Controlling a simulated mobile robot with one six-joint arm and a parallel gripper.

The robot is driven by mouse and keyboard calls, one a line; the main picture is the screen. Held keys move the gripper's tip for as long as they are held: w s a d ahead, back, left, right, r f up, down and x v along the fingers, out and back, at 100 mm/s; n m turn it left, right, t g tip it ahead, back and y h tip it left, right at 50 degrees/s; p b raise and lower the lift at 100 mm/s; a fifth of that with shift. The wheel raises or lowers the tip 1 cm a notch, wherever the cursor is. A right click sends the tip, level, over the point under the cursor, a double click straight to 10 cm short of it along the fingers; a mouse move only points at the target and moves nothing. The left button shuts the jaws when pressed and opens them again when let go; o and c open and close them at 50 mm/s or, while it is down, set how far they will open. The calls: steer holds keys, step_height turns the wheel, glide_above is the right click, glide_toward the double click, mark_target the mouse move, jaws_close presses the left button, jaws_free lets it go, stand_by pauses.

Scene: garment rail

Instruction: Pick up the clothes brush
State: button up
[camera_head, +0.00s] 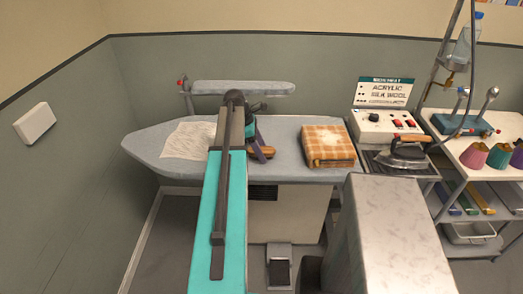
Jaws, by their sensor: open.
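My gripper (261,150) is over the ironing board (290,126), partly hidden behind my own arm. It is open. A small brown wooden piece (269,152), which looks like part of the clothes brush, lies on the board right beside the fingers. Most of it is hidden by the gripper and arm, so I cannot tell whether it is between the fingers or touching them.
A folded orange plaid cloth (327,146) lies right of the gripper, and a crumpled white cloth (188,140) lies left. A narrow sleeve board (243,88) stands behind. An iron (408,152) rests at right, beside a shelf rack (492,188) with thread cones.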

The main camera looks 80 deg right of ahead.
mark_target(265, 149)
stand_by(0.5)
steer(key=c, duration=1.2)
steer(key=shift+r, duration=0.1)
steer(key=shift+r+b, duration=0.85)
steer(key=shift+r, duration=0.7)
steer(key=s+a+r+b, duration=0.1)
steer(key=s+a+b, duration=0.1)
steer(key=a, duration=0.5)
steer(key=s+a+b, duration=0.1)
steer(key=s+a, duration=0.1)
steer(key=a, duration=0.6)
steer(key=shift+a+r+b, duration=0.2)
steer(key=shift+r+b, duration=0.15)
steer(key=shift+s, duration=0.1)
